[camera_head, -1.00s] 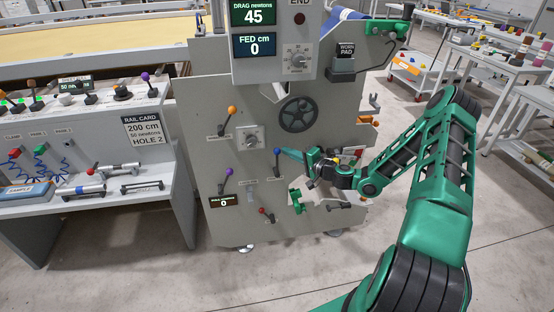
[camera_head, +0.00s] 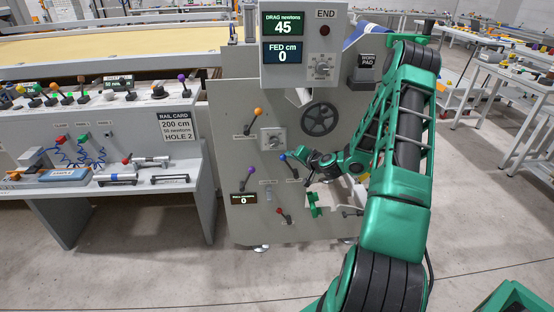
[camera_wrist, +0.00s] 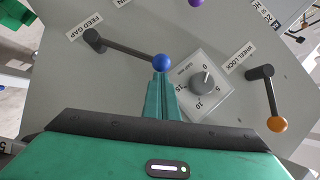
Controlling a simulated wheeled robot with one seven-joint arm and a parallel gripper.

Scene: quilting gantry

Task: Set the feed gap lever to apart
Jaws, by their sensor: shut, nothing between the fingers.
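The feed gap lever shows in the wrist view as a dark arm with a blue ball (camera_wrist: 162,63), its pivot beside the FEED GAP label (camera_wrist: 84,27). In the head view the lever's blue ball (camera_head: 283,157) sits up and left of its pivot, so the lever leans left. My gripper (camera_wrist: 162,78) is shut, with its green fingertips right at the blue ball; whether they touch it I cannot tell. In the head view my gripper (camera_head: 290,155) reaches the lever from the right, and my wrist covers the panel just right of it.
A dial (camera_wrist: 202,82) and the orange-balled wheel lock lever (camera_wrist: 277,124) are close by. The head view shows a handwheel (camera_head: 319,119) above, a purple-balled lever (camera_head: 249,170) to the left, a red-balled lever (camera_head: 280,212) and a green part (camera_head: 314,204) below.

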